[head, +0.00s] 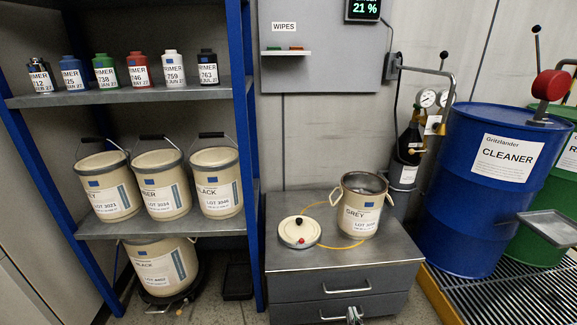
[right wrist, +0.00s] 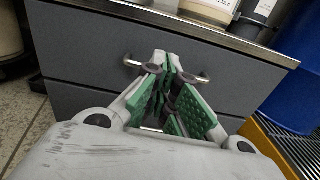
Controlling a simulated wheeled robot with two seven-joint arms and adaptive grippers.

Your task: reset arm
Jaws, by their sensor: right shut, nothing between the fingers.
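My right gripper (head: 353,314) shows only as fingertips at the bottom edge of the head view, in front of the grey drawer cabinet (head: 290,290). In the right wrist view, its green-padded fingers (right wrist: 172,68) are shut with nothing between them. They overlap a metal drawer handle (right wrist: 203,78); I cannot tell whether they touch it. The drawers look closed. My left gripper is out of view.
On the cabinet top stand an open grey-paint pail (head: 362,215) and, left of it, a lid (head: 299,232) with a yellow hose. A blue shelf rack (head: 246,120) stands left. A blue cleaner drum (head: 455,200) stands right on a grated pallet (head: 500,295).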

